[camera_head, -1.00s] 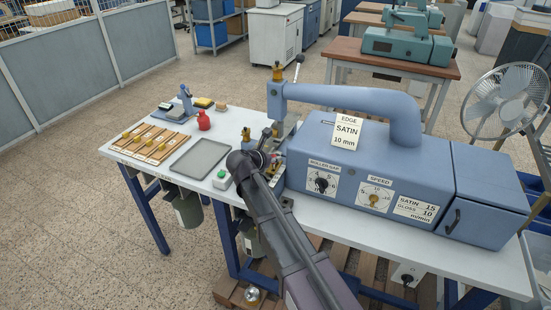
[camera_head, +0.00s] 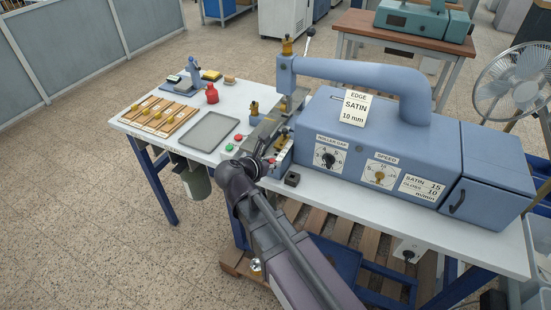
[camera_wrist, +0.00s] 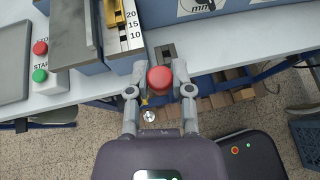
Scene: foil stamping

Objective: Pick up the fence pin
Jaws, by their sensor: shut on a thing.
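The fence pin shows in the wrist view as a round red knob (camera_wrist: 160,78) between the two fingertips. My gripper (camera_wrist: 160,74) is shut on it. The pin's shank is hidden below the knob. In the wrist view the pin lies over the table's front edge, near a dark block (camera_wrist: 167,52) with a slot or hole. In the head view my gripper (camera_head: 270,157) is at the front left of the blue machine (camera_head: 398,142), and the pin is too small there to make out clearly.
A button box (camera_wrist: 41,60) with red and green buttons sits left of the scale. A fan (camera_head: 503,92) stands at the right.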

